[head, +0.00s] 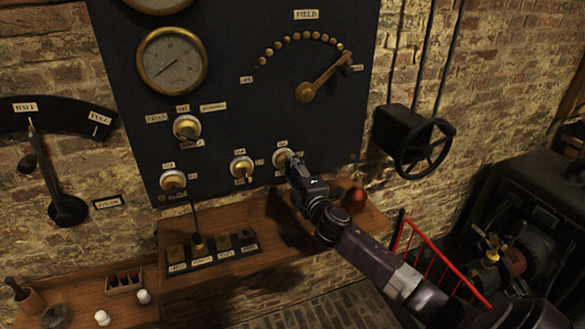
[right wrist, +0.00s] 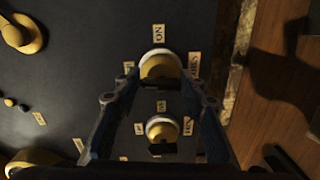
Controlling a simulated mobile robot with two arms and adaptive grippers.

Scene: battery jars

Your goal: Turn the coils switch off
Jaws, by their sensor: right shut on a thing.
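My right gripper (head: 293,168) reaches up to the dark panel (head: 225,110) and is shut on the rightmost brass switch (head: 282,155) of the lower row. In the right wrist view, that round brass switch (right wrist: 160,68) with a pale rim sits between the two fingers of my gripper (right wrist: 158,92). An "ON" label (right wrist: 158,34) is beside it, and its name label (right wrist: 194,65) is too blurred to read surely. The lever's position is hidden by the fingers. My left gripper is not in view.
Two similar switches (head: 242,168) (head: 173,181) share the row. A plug cord (head: 195,215) hangs to a socket block (head: 212,249) on the wooden shelf (head: 275,240). A handwheel (head: 424,148) and red railing (head: 432,245) stand right.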

